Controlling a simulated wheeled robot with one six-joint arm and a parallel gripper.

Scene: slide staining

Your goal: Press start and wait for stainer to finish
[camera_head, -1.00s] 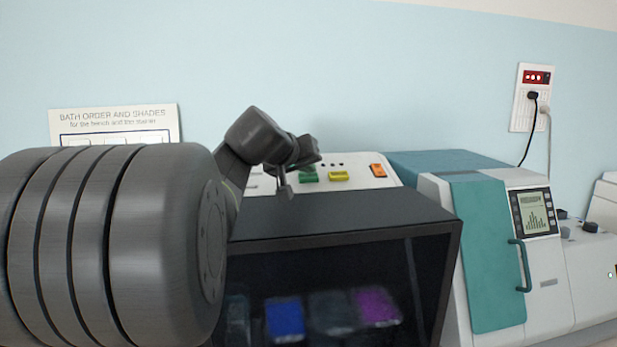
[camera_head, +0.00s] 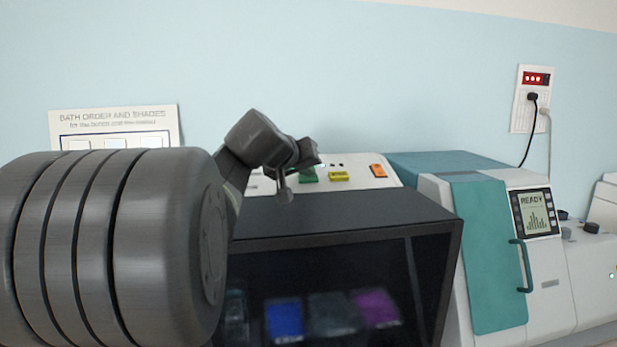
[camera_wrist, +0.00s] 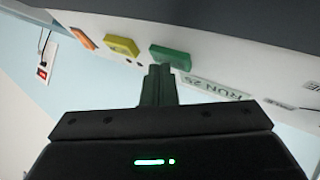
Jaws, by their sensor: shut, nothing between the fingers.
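The stainer (camera_head: 330,212) is a dark, open-fronted box with a white control panel (camera_head: 360,171) on top. A green button (camera_head: 308,175), a yellow button (camera_head: 339,176) and an orange switch (camera_head: 378,171) sit on the panel. The green button (camera_wrist: 170,56) and yellow button (camera_wrist: 121,46) also show in the wrist view. My gripper (camera_wrist: 160,70) is shut and empty, its fingertips right by the green button. I cannot tell whether they touch it or whether it is pressed. A strip beside it (camera_wrist: 217,88) reads "RUN" and what looks like 25.
Blurred blue, grey and purple baths (camera_head: 375,308) stand inside the stainer. A teal and white machine (camera_head: 487,255) stands close on the right, its screen (camera_head: 533,212) reading "READY". A wall socket (camera_head: 531,98) with plugs and a bath-order poster (camera_head: 117,127) are behind.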

